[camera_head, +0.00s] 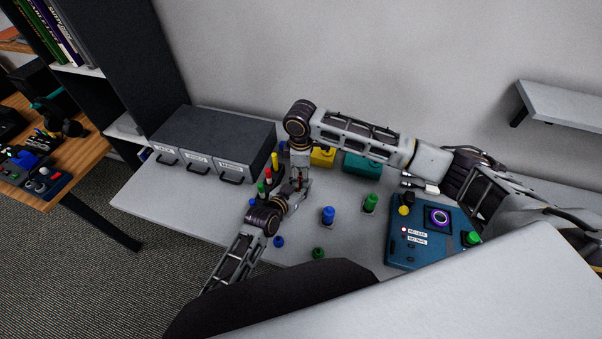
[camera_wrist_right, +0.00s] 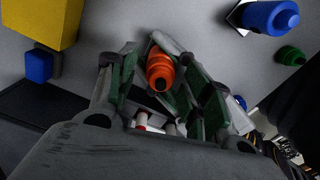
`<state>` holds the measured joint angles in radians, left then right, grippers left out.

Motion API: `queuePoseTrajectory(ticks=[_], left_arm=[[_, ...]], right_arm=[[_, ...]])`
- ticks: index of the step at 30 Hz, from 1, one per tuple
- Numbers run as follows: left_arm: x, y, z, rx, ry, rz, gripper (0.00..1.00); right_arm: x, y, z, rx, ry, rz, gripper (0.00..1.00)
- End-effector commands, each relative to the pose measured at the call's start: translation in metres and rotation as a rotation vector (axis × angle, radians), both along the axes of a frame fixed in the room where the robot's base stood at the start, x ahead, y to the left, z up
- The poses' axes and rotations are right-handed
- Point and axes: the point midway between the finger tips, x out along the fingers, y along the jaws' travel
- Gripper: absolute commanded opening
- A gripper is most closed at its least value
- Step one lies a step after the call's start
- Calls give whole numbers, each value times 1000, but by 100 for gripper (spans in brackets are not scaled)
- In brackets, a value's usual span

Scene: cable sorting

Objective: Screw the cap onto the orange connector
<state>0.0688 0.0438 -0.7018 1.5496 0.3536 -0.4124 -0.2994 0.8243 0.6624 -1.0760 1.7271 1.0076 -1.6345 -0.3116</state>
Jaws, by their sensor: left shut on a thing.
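An orange, ridged, rounded piece (camera_wrist_right: 160,72) shows between the fingers of my right gripper (camera_wrist_right: 162,82) in the right wrist view. Gaps show between it and the green pads, so the right gripper looks open around it. I cannot tell whether this piece is the connector or its cap. In the head view my right gripper (camera_head: 299,172) points down from above. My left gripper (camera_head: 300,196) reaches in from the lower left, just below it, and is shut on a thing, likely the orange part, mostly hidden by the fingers. The two grippers nearly meet above the table.
A grey drawer box (camera_head: 215,140) stands left, red and yellow connectors (camera_head: 272,167) beside it. A blue connector (camera_head: 328,215) and green connector (camera_head: 371,203) stand right. A blue cap (camera_head: 278,241) and green cap (camera_head: 318,253) lie in front. A blue tester box (camera_head: 405,255) is farther right.

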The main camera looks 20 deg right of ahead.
Motion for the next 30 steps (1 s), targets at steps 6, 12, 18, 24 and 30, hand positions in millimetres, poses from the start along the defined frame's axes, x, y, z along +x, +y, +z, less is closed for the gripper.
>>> queuePoseTrajectory(ticks=[6, 12, 18, 24, 30], left_arm=[[0, 0, 0, 0, 0, 0, 0], [0, 0, 0, 0, 0, 0, 0], [0, 0, 0, 0, 0, 0, 0], [0, 0, 0, 0, 0, 0, 0], [0, 0, 0, 0, 0, 0, 0]], right_arm=[[-1, 0, -1, 0, 2, 1, 50], [0, 0, 6, 0, 1, 1, 50], [0, 1, 26, 1, 0, 2, 50], [0, 1, 55, 1, 0, 2, 50], [1, 1, 85, 2, -2, 1, 50]])
